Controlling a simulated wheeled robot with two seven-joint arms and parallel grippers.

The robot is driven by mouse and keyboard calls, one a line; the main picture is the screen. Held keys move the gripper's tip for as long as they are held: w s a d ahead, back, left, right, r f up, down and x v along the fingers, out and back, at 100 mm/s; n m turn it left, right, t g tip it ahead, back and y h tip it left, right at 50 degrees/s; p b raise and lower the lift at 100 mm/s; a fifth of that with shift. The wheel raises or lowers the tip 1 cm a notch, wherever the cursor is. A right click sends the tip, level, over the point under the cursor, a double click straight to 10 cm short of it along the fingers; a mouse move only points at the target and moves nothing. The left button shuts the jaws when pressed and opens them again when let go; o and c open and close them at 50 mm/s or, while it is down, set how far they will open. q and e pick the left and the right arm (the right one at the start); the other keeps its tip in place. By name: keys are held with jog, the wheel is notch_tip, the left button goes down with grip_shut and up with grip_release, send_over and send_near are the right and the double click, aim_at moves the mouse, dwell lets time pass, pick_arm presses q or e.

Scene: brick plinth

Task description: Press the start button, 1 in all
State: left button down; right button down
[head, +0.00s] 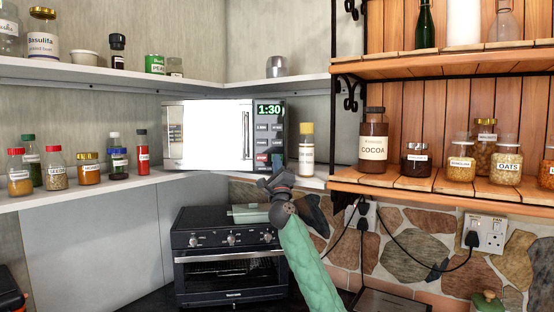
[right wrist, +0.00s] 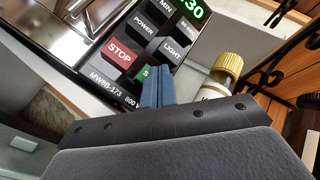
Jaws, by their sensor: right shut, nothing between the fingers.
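The microwave (head: 213,104) stands on the shelf, its door window glowing white and its display (head: 269,110) reading 1:30 in green. The red stop button (head: 262,157) sits low on its panel and also shows in the right wrist view (right wrist: 120,53). The green start button (right wrist: 145,73) is right of it, mostly hidden behind my fingers; only its edge with an "S" shows. My right gripper (head: 276,163) is shut and empty, fingertips at the panel's lower right. In the right wrist view its fingers (right wrist: 159,72) overlap the start button; contact cannot be told. My left gripper is not in view.
A jar with a yellow cap (head: 306,150) stands close to the right of the microwave. A black toaster oven (head: 230,255) is below the shelf. Jars line the left shelf, and wooden shelves with a cocoa jar (head: 373,140) are at right.

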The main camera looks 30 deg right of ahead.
jog(key=shift+w+d+r, duration=0.15)
jog(key=shift+d+r, duration=0.1)
jog(key=shift+r, duration=0.2)
jog(key=shift+w+d+r, duration=0.15)
jog(key=shift+d+r, duration=0.1)
jog(key=shift+r, duration=0.2)
dwell(2.2)
jog(key=shift+f, duration=0.1)
jog(key=shift+w+a+f, duration=0.1)
jog(key=shift+a+f, duration=0.05)
jog(key=shift+f, duration=0.6)
jog(key=shift+s+f, duration=0.3)
jog(key=shift+f, duration=0.15)
jog(key=s+p, duration=0.1)
jog(key=s+a+p, duration=0.2)
jog(key=p, duration=0.1)
jog(key=shift+s+f, duration=0.25)
jog(key=shift+s, duration=0.15)
